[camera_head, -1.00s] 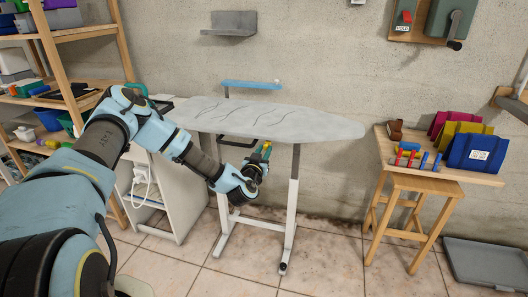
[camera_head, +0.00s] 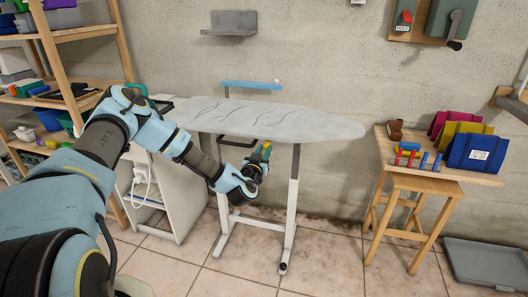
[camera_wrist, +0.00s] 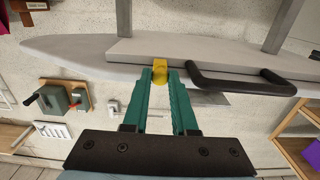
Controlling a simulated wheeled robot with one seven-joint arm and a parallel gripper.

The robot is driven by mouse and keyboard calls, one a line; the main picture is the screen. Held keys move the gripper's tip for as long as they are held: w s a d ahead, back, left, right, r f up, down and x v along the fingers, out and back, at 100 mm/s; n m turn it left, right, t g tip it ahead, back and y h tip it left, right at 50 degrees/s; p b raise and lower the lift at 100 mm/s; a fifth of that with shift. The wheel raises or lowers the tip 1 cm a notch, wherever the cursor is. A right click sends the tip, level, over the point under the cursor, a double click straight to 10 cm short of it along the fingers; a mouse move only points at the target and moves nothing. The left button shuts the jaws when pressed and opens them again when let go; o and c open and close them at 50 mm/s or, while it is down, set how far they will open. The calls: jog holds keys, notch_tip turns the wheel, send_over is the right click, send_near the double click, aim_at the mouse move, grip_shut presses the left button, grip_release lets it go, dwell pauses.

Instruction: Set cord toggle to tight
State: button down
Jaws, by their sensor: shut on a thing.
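The ironing board (camera_head: 300,124) has a pale grey marbled cover and stands on white and grey legs. Its edge and underside fill the upper part of the wrist view (camera_wrist: 75,50). A small yellow piece, apparently the cord toggle (camera_wrist: 160,71), sits at the board's edge. My gripper (camera_wrist: 161,80) has its teal fingers shut on this yellow piece, one finger on each side. In the head view my gripper (camera_head: 265,152) is just under the front edge of the board. The cord itself is not clearly visible, and I cannot tell how tight it is.
A black bar handle (camera_wrist: 240,83) lies beside the right finger in the wrist view. A wooden table (camera_head: 392,160) with bags and coloured blocks stands to the right. A shelf unit (camera_head: 62,45) and white cabinet (camera_head: 180,205) are at left.

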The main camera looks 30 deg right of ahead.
jog(key=s+d+b, duration=0.1)
jog(key=s+d, duration=0.4)
jog(key=shift+d, duration=0.3)
jog(key=shift+s, duration=0.15)
jog(key=c, duration=0.7)
grip_release()
jog(key=b+v, duration=0.3)
jog(key=v, duration=0.7)
jog(key=shift+s+a, duration=0.25)
jog(key=shift+s, duration=0.05)
